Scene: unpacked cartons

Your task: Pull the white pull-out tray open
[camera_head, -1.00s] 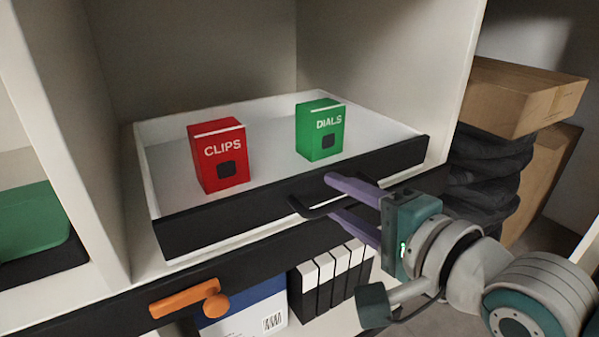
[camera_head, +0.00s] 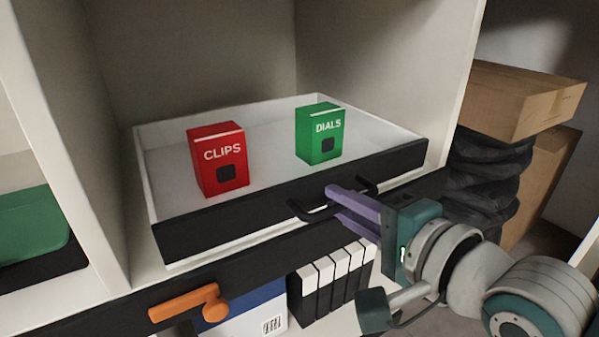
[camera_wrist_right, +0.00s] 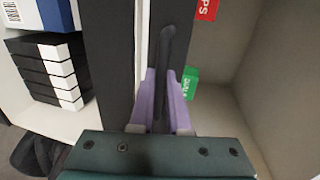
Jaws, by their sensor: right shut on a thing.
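The white pull-out tray (camera_head: 270,134) sits in a shelf compartment and has a black front panel (camera_head: 300,198) with a black bar handle (camera_head: 303,209). A red CLIPS box (camera_head: 218,160) and a green DIALS box (camera_head: 319,133) stand upright in it. My right gripper (camera_head: 335,203) is at the handle, its purple fingers shut on the bar. In the right wrist view the handle (camera_wrist_right: 168,60) runs between the two fingers (camera_wrist_right: 161,98). The part of the handle behind the fingers is hidden. My left gripper is not in view.
An orange latch handle (camera_head: 185,303) is on the dark rail below the tray. Black-and-white binders (camera_head: 330,281) stand on the lower shelf. Cardboard boxes (camera_head: 525,97) and a dark bundle are at the right. A green container (camera_head: 30,222) sits in the left compartment.

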